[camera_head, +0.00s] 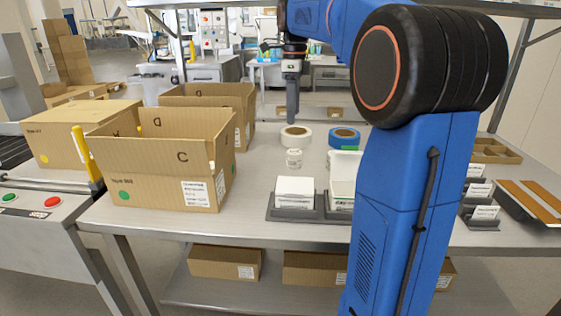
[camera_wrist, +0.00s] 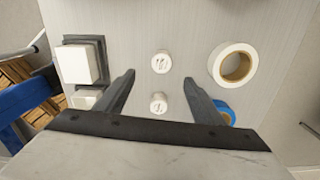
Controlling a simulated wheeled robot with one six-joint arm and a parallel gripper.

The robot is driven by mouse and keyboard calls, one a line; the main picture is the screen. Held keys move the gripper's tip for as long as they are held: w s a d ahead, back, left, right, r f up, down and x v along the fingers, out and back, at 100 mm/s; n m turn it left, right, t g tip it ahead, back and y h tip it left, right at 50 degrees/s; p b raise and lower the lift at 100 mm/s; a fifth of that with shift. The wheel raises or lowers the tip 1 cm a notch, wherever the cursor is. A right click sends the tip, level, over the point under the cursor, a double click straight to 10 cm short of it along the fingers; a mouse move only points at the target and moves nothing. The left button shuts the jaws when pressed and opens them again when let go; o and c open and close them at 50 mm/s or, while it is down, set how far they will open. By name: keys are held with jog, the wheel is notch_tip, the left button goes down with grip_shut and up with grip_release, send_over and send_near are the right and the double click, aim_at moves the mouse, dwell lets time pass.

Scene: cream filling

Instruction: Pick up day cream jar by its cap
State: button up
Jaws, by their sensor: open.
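Two small round white jars with dark print on their tops stand on the grey table. In the wrist view one jar (camera_wrist: 161,62) is just beyond the fingertips, and the other jar (camera_wrist: 158,103) lies between the fingers in the picture. I cannot tell which is the day cream jar. In the head view the jars overlap as a white shape (camera_head: 294,159) in the middle of the table. My gripper (camera_wrist: 159,76) is open and empty, pointing down. In the head view my gripper (camera_head: 293,117) hangs above the table, apart from the jars.
A white tape roll (camera_head: 296,131) and a blue tape roll (camera_head: 343,136) lie behind the jars. White boxes in a dark holder (camera_head: 294,215) stand in front. Open cardboard boxes (camera_head: 150,180) stand at the left. My blue arm hides part of the right side.

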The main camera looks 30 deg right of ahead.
send_over(295, 151)
jog(key=f, duration=0.6)
jog(key=a+f, duration=0.1)
jog(key=f, duration=0.2)
jog(key=shift+f, duration=0.3)
jog(key=shift+s+d+f, duration=0.1)
jog(key=shift+d+f, duration=0.1)
jog(key=shift+f, duration=1.3)
jog(key=shift+d+f, duration=0.2)
jog(key=shift+f, duration=1.25)
jog(key=c, duration=1.3)
